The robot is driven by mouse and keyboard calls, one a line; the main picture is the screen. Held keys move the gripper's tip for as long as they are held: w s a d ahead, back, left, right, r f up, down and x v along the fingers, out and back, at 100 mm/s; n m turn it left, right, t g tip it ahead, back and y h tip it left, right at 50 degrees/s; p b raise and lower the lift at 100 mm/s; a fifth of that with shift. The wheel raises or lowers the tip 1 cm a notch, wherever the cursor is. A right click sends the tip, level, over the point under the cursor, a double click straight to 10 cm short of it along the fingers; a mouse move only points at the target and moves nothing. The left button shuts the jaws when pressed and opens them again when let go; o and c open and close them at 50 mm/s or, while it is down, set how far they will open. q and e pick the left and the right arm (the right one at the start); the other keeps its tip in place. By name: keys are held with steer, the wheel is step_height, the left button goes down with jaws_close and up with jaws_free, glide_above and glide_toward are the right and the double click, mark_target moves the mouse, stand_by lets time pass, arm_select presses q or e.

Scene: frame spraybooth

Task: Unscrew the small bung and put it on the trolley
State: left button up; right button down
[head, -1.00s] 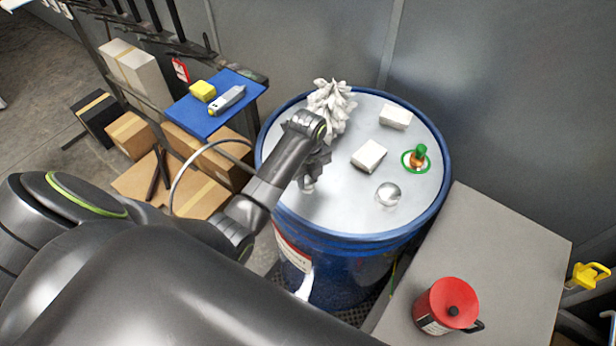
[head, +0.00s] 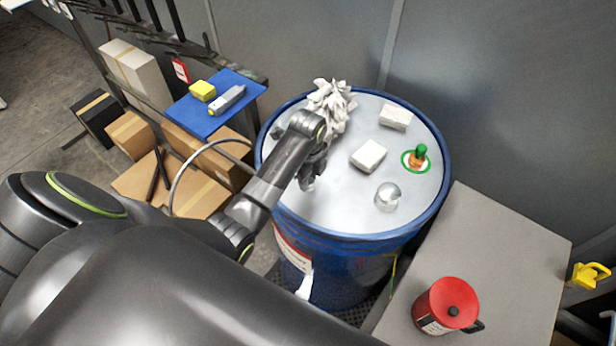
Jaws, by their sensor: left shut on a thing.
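The blue drum (head: 345,262) stands in the middle with a pale grey lid (head: 345,200). My left gripper (head: 308,182) is over the front left part of the lid, pointing down and shut. The small bung is between its fingers at the lid, mostly hidden by the gripper; I cannot tell whether it is still in its thread. A rounded silver cap (head: 387,196) is on the lid to the right of the gripper. A low grey-topped stand (head: 490,250), which may be the trolley, is at the right of the drum. My right gripper is not in view.
On the lid are a crumpled white rag (head: 330,103), two white blocks (head: 369,156) (head: 395,117) and a green-and-orange fitting (head: 419,156). A red can (head: 446,305) stands on the grey top. A blue-topped surface (head: 235,115) at left holds a yellow block (head: 202,90) and a grey tool (head: 228,99).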

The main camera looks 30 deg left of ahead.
arm_select(q)
steer(key=n, duration=0.4)
stand_by(0.3)
steer(key=shift+n, duration=0.9)
steer(key=n, duration=0.3)
steer(key=shift+n, duration=2.3)
steer(key=n, duration=0.4)
steer(key=shift+n, duration=0.3)
